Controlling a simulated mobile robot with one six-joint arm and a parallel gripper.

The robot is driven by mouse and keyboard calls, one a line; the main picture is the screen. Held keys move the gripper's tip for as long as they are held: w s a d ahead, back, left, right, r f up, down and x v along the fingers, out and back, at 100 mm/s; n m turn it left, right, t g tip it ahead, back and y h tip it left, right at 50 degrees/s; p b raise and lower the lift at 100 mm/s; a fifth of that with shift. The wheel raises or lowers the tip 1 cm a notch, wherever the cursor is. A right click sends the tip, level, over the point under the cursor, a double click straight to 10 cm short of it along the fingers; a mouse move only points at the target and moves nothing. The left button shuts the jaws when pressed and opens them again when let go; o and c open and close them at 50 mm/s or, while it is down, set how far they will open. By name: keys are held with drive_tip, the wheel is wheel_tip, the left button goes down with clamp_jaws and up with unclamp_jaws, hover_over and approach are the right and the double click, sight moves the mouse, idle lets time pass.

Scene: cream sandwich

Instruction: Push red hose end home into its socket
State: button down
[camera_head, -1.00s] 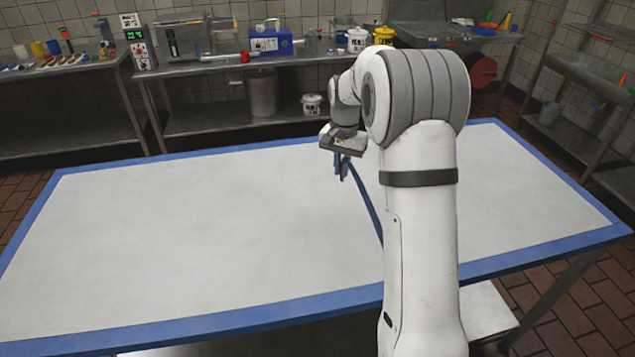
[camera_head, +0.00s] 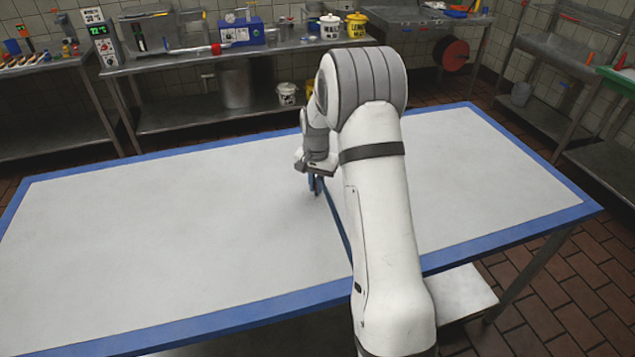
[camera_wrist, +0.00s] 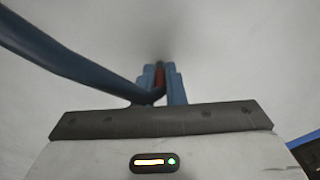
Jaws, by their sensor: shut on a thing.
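My gripper (camera_head: 317,190) is over the white table top (camera_head: 150,230), a little right of its middle. In the wrist view, its two blue fingers (camera_wrist: 160,76) are shut on the red hose end (camera_wrist: 159,79), which points away from the palm. The dark blue hose (camera_wrist: 70,62) runs from the upper left down to the fingers. In the head view, the hose (camera_head: 340,225) slants down from the gripper toward my arm, which hides the rest. I cannot make out the socket in either view.
The table is bare around my gripper, with a blue border (camera_head: 130,338). Behind it, a steel bench holds a blue machine (camera_head: 241,33), a red cup (camera_head: 216,48) and white buckets (camera_head: 330,27). A red reel (camera_head: 455,54) is at the back right.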

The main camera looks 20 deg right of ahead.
drive_tip(key=c, duration=1.5)
unclamp_jaws()
wheel_tip(320, 180, up, 12)
drive_tip(key=b, duration=0.2)
drive_tip(key=s+a+r+n, duration=0.2)
drive_tip(key=s+r, duration=0.3)
drive_tip(key=s, duration=0.2)
drive_tip(key=s+a+n+t, duration=0.1)
drive_tip(key=s+a+n, duration=0.1)
drive_tip(key=s, duration=1)
drive_tip(key=s+a+n+t, duration=0.1)
drive_tip(key=s+n, duration=0.2)
drive_tip(key=s, duration=0.9)
drive_tip(key=shift+s+a+r+t, duration=0.25)
drive_tip(key=shift+s+a+t, duration=0.1)
drive_tip(key=shift+s+t, duration=0.05)
drive_tip(key=shift+o, duration=0.6)
drive_tip(key=shift+s+f, duration=0.25)
drive_tip(key=shift+s, duration=0.25)
